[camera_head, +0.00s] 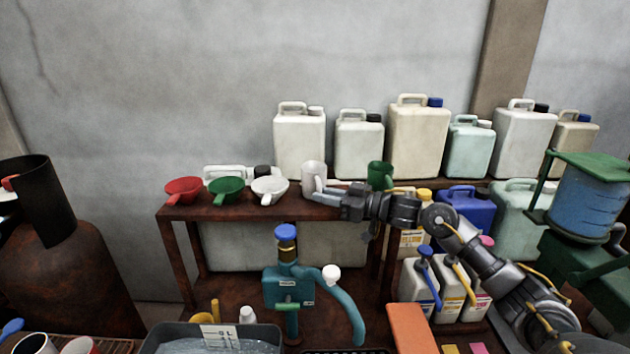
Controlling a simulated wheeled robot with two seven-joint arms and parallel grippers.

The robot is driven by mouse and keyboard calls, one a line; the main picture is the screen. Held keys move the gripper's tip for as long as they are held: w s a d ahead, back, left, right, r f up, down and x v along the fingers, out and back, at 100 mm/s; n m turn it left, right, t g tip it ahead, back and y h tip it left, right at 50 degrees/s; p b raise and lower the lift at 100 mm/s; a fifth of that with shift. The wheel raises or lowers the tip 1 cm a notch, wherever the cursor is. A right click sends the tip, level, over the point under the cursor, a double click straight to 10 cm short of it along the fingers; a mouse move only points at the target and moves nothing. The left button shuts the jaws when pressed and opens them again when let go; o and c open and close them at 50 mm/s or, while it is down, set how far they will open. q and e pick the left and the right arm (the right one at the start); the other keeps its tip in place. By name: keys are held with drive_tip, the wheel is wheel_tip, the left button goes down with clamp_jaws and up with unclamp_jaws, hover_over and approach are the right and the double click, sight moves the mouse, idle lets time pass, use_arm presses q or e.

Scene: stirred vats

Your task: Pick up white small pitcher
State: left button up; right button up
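The white small pitcher (314,174) stands upright on the brown shelf top, right of the white scoop. My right gripper (312,189) reaches in from the right with its fingers at the pitcher's lower right side. The fingers overlap the pitcher in the picture; whether they are closed on it I cannot tell. My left gripper is not in view.
A green pitcher (380,175) stands just right, behind my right wrist. A red scoop (183,190), green scoop (226,190) and white scoop (269,188) lie to the left. Several canisters, including a cream one (418,135), stand behind. A teal pump (288,284) stands below.

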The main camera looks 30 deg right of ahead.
drive_tip(key=shift+x, duration=1.05)
drive_tip(key=shift+s+d, duration=0.1)
clamp_jaws()
drive_tip(key=shift+r, duration=0.15)
